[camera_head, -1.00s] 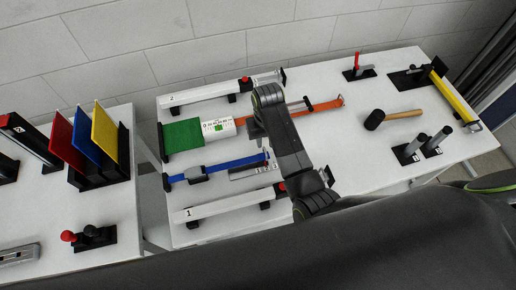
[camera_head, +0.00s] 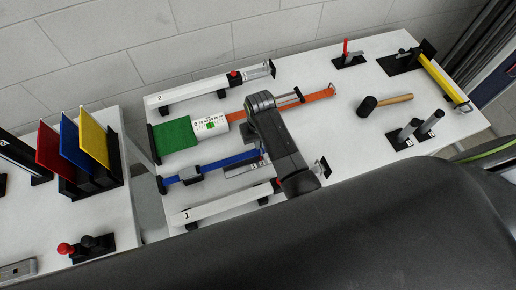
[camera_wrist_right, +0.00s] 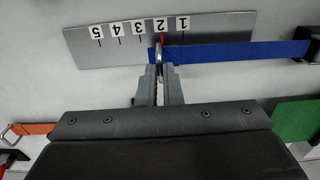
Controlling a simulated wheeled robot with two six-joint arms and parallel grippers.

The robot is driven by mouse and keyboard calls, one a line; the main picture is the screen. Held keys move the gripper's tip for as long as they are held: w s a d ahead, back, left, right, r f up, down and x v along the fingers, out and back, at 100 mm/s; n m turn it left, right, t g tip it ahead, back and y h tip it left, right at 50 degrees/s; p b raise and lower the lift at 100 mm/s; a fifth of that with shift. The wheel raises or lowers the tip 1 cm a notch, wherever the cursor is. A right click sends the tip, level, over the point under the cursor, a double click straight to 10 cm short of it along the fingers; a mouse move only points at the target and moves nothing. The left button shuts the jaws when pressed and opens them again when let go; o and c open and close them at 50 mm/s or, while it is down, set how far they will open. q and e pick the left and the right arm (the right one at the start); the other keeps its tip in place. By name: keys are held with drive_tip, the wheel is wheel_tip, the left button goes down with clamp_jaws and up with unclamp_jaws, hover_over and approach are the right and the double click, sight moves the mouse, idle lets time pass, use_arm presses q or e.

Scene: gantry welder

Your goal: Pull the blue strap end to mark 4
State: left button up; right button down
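The blue strap (camera_head: 230,160) runs from a dark buckle (camera_head: 190,175) to the right; in the right wrist view it (camera_wrist_right: 235,51) lies across the lower part of a metal scale plate (camera_wrist_right: 100,45). The plate has marks 1 to 5, with 5 at the left. The strap end, with a metal ring (camera_wrist_right: 158,56) and a red line (camera_wrist_right: 162,39), is beside mark 2. My right gripper (camera_wrist_right: 158,76) has its fingers close together on the ring. In the head view the right arm hides most of the fingers. My left gripper is out of view.
White numbered rails (camera_head: 205,90) lie behind and in front of the strap. A green mat (camera_head: 175,134), an orange strap (camera_head: 318,95) and a mallet (camera_head: 385,103) share the table.

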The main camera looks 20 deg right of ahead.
drive_tip(key=shift+w+d, duration=0.2)
drive_tip(key=shift+d, duration=2.9)
drive_tip(key=c, duration=1.1)
unclamp_jaws()
drive_tip(key=shift+r, duration=0.1)
